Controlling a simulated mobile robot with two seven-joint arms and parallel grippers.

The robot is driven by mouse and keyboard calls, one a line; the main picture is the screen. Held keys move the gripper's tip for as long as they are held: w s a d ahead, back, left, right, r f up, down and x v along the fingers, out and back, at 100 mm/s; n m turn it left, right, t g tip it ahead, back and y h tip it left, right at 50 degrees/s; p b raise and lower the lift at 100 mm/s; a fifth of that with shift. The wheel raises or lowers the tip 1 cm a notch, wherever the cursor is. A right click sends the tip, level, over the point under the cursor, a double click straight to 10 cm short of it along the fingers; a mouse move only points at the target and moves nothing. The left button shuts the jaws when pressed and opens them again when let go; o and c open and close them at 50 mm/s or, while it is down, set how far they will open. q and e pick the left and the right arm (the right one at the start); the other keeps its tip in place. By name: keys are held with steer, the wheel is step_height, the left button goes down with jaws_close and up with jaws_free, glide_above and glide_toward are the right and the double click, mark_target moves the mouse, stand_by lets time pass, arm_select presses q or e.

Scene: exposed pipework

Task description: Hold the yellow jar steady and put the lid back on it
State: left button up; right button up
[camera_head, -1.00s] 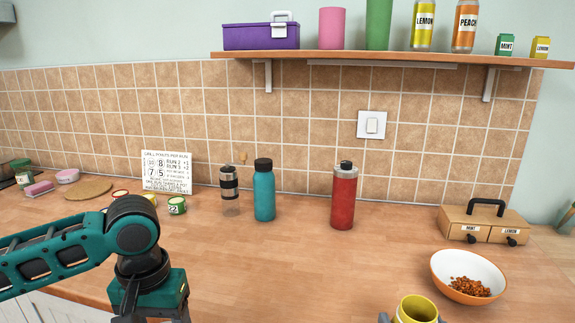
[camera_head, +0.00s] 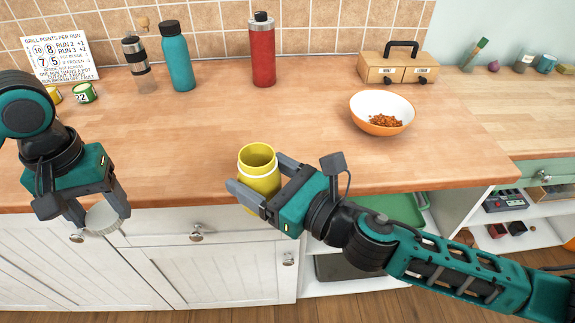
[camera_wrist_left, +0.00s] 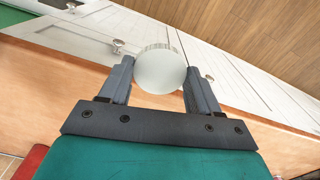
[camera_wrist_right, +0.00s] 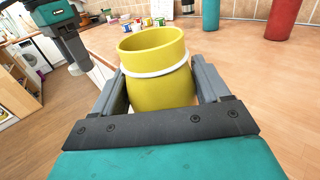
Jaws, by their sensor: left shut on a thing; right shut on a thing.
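The lid also shows between the fingertips in the left wrist view (camera_wrist_left: 159,70).
A white and orange bowl (camera_head: 382,112) of brown bits stands right of the jar. A red bottle (camera_head: 262,52), a teal bottle (camera_head: 177,58) and a clear shaker (camera_head: 137,62) stand behind. The counter (camera_head: 190,135) between them is clear.

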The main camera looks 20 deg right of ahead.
steer(key=shift+a+n+g+y, duration=0.3)
steer(key=shift+a+y, duration=0.1)
steer(key=shift+a, duration=0.1)
arm_select(q)
steer(key=d+r, duration=0.7)
steer(key=d, duration=0.5)
steer(key=s+d+r+m, duration=0.1)
steer(key=d+r, duration=0.6)
steer(key=d, duration=0.5)
steer(key=shift+r, duration=0.4)
steer(key=shift+f, duration=0.15)
steer(key=shift+f, duration=1.9)
steer(key=shift+s, duration=0.1)
steer(key=shift+f, duration=0.85)
